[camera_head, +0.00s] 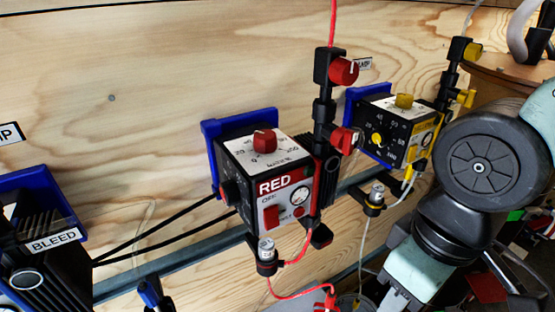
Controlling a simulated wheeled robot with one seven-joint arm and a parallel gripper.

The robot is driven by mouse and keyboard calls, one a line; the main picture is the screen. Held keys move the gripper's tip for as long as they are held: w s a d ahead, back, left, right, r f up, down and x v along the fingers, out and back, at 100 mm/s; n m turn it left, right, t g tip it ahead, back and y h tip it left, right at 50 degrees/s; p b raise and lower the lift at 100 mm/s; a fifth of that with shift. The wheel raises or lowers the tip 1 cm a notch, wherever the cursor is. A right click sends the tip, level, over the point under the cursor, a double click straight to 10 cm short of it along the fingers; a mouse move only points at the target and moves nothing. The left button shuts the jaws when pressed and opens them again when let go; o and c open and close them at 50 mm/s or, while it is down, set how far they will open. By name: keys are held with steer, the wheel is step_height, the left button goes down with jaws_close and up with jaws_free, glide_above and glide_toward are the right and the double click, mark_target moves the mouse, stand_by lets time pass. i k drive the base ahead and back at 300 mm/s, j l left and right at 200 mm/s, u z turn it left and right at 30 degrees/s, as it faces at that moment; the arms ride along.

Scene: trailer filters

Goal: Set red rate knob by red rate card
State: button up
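The red box (285,190) is a black unit lettered RED, held in a blue bracket (213,130) against the wooden wall. Its white top dial carries a red rate knob (265,139), standing upright. Numbers ring the dial, but the knob's exact setting is too small to read. The front has a round gauge (300,196) and a red switch (271,216). I cannot make out a red rate card. My arm comes in at the right, apart from the red box; my gripper is not in view.
A similar yellow-marked box (396,130) with a yellow knob (404,101) stands to the right, near my arm. A black post with red valve handles (343,71) rises beside the red box. A BLEED unit (40,250) is at the lower left. Red tubing hangs below.

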mark_target(265, 141)
steer(key=u, duration=0.9)
steer(key=z, duration=0.15)
